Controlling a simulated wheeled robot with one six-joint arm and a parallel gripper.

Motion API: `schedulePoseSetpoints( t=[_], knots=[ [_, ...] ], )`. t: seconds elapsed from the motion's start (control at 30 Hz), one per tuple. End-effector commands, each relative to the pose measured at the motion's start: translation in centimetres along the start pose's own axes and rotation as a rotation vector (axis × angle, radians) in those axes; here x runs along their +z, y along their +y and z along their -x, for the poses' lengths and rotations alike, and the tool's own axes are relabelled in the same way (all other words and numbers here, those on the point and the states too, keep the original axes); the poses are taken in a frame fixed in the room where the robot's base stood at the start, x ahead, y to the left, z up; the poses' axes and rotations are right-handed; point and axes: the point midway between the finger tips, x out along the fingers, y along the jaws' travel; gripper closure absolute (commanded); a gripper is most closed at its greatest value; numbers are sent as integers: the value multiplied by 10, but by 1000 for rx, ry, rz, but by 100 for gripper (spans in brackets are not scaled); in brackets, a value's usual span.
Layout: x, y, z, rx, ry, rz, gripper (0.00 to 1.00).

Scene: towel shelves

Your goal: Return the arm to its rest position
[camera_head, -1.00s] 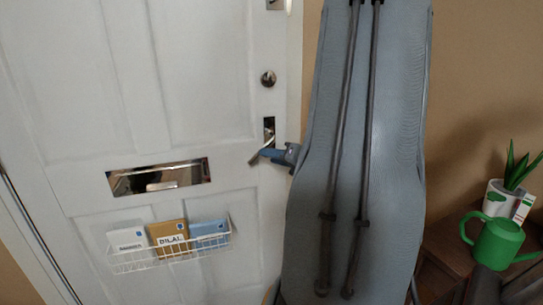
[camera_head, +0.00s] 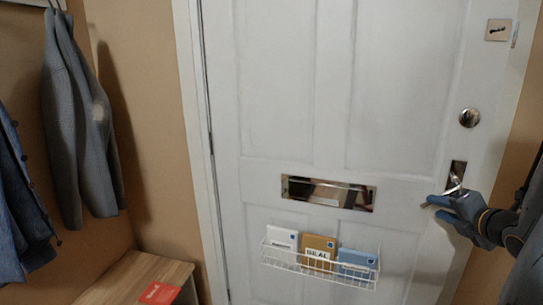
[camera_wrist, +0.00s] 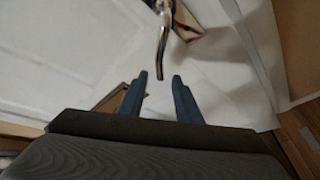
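My gripper (camera_head: 450,206) is at the right of the head view, in front of the white door (camera_head: 290,100) and close to its lever handle (camera_head: 456,180).
A letter slot (camera_head: 328,192) and a wire basket (camera_head: 318,272) with several envelopes are on the door. A round lock (camera_head: 469,117) sits above the handle. At left hang a grey jacket (camera_head: 75,120) and a blue garment (camera_head: 20,210). A wooden bench (camera_head: 125,280) holds a red item (camera_head: 159,294).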

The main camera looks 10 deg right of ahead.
Motion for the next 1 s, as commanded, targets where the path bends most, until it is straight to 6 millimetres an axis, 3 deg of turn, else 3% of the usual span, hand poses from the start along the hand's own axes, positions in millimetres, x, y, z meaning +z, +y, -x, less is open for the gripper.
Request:
schedulePoseSetpoints(
  t=[0.23, 0.47, 0.7, 1.0],
  knots=[
    [-55, 24, -37, -208, 5, -436, 69],
    [-133, 45, -39, -448, -55, -922, 69],
    [-220, 65, -2, -728, -181, -1403, 69],
    [-320, 79, 57, -996, -392, -1743, 69]
  ],
)
